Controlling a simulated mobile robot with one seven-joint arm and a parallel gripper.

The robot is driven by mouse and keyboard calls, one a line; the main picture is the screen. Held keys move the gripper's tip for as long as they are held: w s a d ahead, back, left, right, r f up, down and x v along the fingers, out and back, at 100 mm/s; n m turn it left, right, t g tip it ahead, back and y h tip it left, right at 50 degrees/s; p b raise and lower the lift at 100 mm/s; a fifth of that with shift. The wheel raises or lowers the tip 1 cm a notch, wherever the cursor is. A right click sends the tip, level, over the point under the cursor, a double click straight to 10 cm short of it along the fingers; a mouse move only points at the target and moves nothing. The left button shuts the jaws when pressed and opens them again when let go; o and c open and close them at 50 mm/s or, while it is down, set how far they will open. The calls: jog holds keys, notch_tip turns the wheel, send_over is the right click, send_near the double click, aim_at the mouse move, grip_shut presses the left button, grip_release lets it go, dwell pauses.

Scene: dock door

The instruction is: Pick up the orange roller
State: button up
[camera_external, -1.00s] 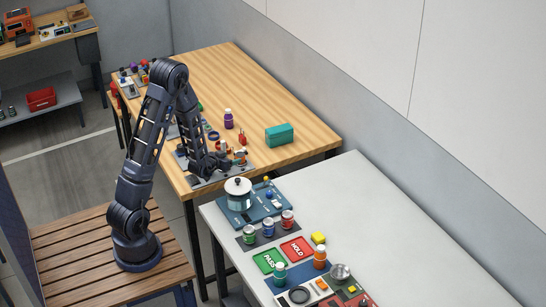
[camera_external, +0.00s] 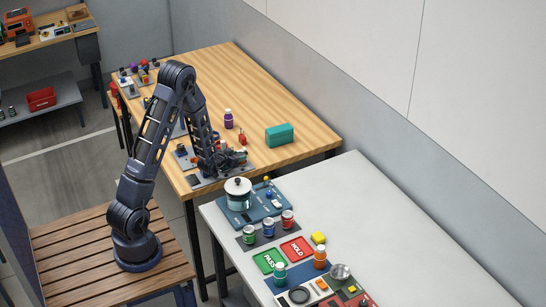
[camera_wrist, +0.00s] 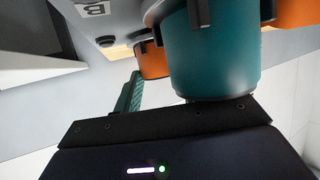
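My gripper (camera_external: 236,160) is low over the front corner of the wooden table, at a grey fixture plate (camera_external: 206,181). In the wrist view a teal cylinder (camera_wrist: 213,55) stands very close, just beyond the dark gripper body. An orange cylindrical part (camera_wrist: 151,63) shows behind it to the left, partly covered by the teal cylinder and dark brackets. Another orange part (camera_wrist: 296,13) is cut off at the upper right. I cannot tell which orange part is the roller. The fingertips do not show clearly, and the arm hides much of the fixture in the external view.
A teal box (camera_external: 280,135), a purple bottle (camera_external: 228,119) and a small red item (camera_external: 242,139) stand behind the gripper. A white table (camera_external: 375,205) in front holds a pot (camera_external: 238,194), cans and signs. The wooden table's back half is mostly clear.

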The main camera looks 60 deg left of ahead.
jog(key=shift+c, duration=1)
jog(key=shift+r, duration=0.1)
